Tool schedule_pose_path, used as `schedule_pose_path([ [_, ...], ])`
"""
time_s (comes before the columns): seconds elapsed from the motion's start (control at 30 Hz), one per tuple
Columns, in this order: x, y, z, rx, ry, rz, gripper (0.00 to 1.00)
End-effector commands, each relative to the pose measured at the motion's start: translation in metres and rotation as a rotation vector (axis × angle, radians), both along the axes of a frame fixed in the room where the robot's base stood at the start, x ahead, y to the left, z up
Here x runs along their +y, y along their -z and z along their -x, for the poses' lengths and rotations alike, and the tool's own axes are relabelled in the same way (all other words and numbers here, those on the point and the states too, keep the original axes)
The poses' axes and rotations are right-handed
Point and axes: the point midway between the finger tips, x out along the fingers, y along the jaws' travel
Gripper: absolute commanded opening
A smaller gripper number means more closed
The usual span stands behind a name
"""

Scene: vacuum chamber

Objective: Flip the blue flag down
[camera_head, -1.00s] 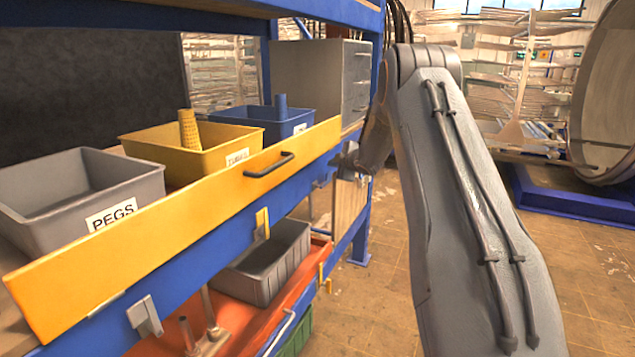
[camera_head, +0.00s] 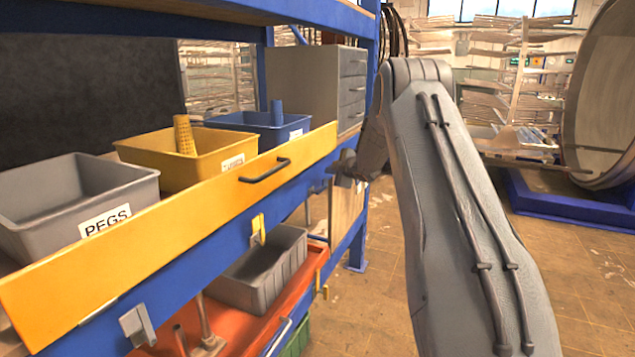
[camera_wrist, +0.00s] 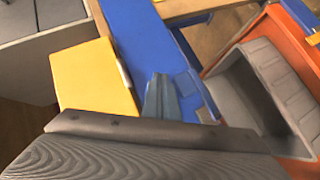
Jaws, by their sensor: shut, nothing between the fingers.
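My gripper (camera_head: 343,168) is at the far right end of the yellow drawer front (camera_head: 170,228), beside the blue shelf beam (camera_head: 190,270). In the wrist view its narrow grey fingers (camera_wrist: 161,95) are shut and empty, over or against the blue beam (camera_wrist: 140,45). A small blue patch (camera_wrist: 185,83) lies right of the fingertips on the beam. It may be the blue flag, but its blue blends with the beam and I cannot tell whether it is up or down. A yellow flag (camera_head: 258,230) and a grey flag (camera_head: 137,325) stand along the beam in the head view.
A grey PEGS bin (camera_head: 75,200), a yellow bin (camera_head: 185,150) and a blue bin (camera_head: 262,125) stand behind the drawer front. A grey bin (camera_head: 262,268) sits on the orange lower shelf (camera_head: 235,325). The floor (camera_head: 385,270) right of the rack is open.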

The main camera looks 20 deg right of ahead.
Motion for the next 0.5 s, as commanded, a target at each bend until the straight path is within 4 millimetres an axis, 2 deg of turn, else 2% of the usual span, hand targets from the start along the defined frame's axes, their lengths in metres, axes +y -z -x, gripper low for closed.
schedule_pose_path([
  [0.17,0.002,-0.017,0.000,-0.001,-0.002,0.001,0.00],
  [0.37,0.003,-0.048,0.000,-0.003,-0.005,0.002,0.00],
  [0.5,-0.015,-0.066,0.018,-0.003,-0.002,0.003,0.00],
])
